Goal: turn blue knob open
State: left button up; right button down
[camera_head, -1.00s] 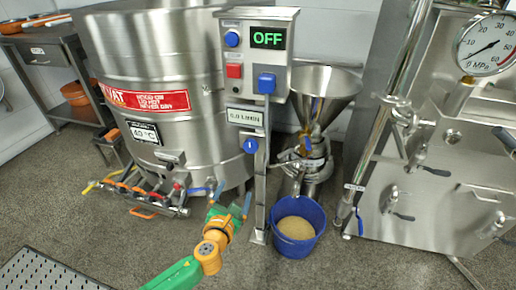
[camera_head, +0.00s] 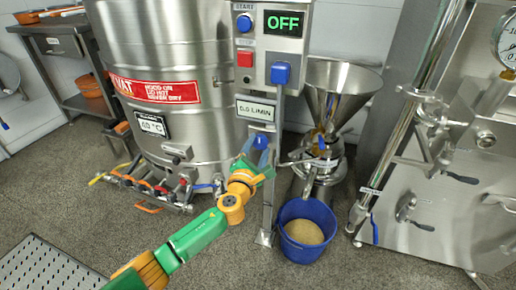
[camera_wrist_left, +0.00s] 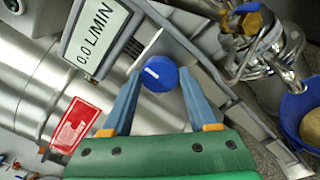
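The round blue knob (camera_wrist_left: 159,73) with a white mark sits on the steel post, below the 0.0 L/MIN display (camera_head: 256,110). In the head view the knob (camera_head: 260,141) is partly hidden by my gripper. My left gripper (camera_wrist_left: 157,92) is open, its two blue-grey fingers on either side of the knob in the wrist view. I cannot tell whether the fingers touch it. In the head view the left gripper (camera_head: 258,158) is at the post, just below the display. My right gripper is not in view.
The control box above shows OFF (camera_head: 284,22) and carries blue and red buttons. A steel vat (camera_head: 180,60) with pipes and valves stands left. A funnel mill (camera_head: 338,92) and a blue bucket (camera_head: 288,240) stand right of the post.

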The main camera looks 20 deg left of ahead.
pick_arm(q)
jog(key=c, duration=0.8)
